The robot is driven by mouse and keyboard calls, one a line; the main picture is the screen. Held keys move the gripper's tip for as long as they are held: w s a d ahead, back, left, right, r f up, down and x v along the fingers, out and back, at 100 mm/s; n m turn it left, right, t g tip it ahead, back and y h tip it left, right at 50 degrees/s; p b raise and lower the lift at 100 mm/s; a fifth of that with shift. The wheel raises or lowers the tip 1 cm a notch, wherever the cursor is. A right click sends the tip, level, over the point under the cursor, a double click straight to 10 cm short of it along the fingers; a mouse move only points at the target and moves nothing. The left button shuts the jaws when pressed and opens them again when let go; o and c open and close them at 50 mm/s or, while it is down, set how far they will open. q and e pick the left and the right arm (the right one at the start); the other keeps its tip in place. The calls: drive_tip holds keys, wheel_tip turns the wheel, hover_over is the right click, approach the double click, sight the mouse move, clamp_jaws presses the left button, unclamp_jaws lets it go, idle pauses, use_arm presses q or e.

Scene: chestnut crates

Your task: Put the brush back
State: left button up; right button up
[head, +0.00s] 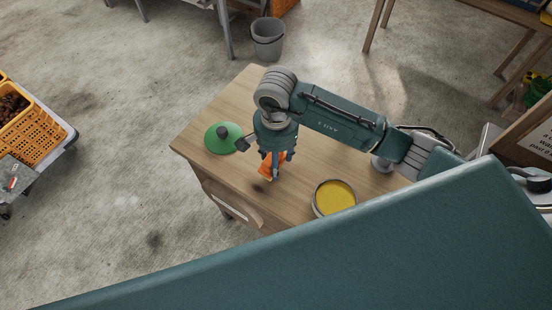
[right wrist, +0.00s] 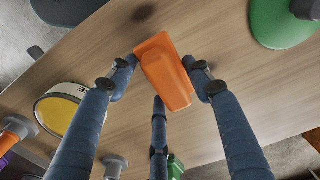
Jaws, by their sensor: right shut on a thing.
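My right gripper (head: 275,168) is over the wooden table, its fingers pointing down. It is shut on an orange, tapered block-like thing (head: 266,172), which I take to be the brush. In the right wrist view the fingers (right wrist: 160,82) close around this orange brush (right wrist: 167,72) from several sides. Its bristles are hidden, and its shadow on the tabletop lies apart from it, so it seems held above the wood. My left gripper is not in view.
On the table (head: 240,95), a green dome-like thing (head: 222,136) stands left of the gripper and a round yellow-topped tin (head: 335,196) right of it. A grey bucket (head: 267,40) stands on the floor behind. An orange crate (head: 38,135) is at far left.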

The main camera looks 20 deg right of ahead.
drive_tip(key=shift+f, duration=0.55)
drive_tip(key=o, duration=1)
drive_tip(key=shift+r, duration=0.1)
wheel_tip(320, 180, up, 11)
drive_tip(key=b, duration=0.3)
drive_tip(key=shift+r, duration=0.45)
